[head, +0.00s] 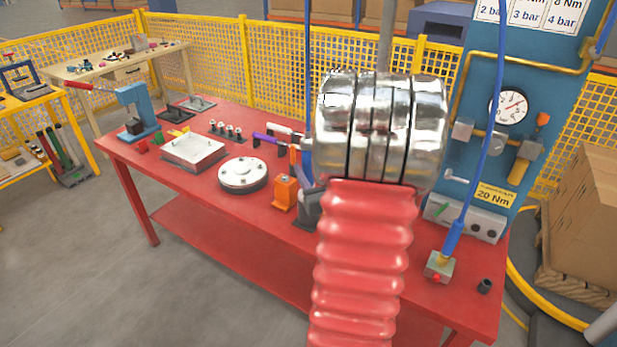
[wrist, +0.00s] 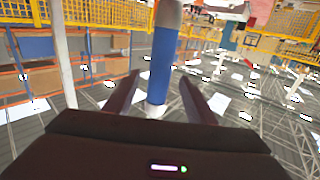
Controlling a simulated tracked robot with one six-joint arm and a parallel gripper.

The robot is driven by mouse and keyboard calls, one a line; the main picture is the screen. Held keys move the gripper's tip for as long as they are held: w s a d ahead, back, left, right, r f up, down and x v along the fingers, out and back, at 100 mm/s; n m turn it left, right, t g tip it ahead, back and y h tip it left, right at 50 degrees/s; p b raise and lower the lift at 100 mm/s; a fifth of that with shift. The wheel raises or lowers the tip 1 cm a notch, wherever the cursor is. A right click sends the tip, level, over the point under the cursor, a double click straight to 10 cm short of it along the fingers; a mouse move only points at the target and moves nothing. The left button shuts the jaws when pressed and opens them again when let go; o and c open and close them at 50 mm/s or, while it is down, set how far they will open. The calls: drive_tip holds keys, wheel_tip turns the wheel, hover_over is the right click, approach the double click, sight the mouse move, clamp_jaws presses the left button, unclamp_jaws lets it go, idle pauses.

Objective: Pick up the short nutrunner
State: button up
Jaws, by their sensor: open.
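In the wrist view a blue cylindrical tool body (wrist: 163,62) with grey ends stands between the dark fingers of my gripper (wrist: 158,74). The fingers are open, one on either side, and I cannot tell whether either touches it. This looks like a nutrunner, but whether it is the short one is unclear. In the head view my silver wrist and red arm sleeve hide the gripper. A blue tool (head: 304,170) shows partly at the wrist's left edge, above a dark holder (head: 306,212). Another blue nutrunner (head: 454,238) hangs on a hose over a small block at the right.
The red bench (head: 180,215) carries a metal tray (head: 193,152), a round silver cover (head: 243,173), an orange block (head: 286,193) and a blue press (head: 137,108). A blue panel with a gauge (head: 509,106) stands at right, with hoses. Yellow fencing (head: 270,65) runs behind.

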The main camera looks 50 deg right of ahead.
drive_tip(key=shift+x, duration=1.5)
drive_tip(key=x, duration=0.5)
drive_tip(key=shift+f, duration=0.1)
clamp_jaws()
idle(0.6)
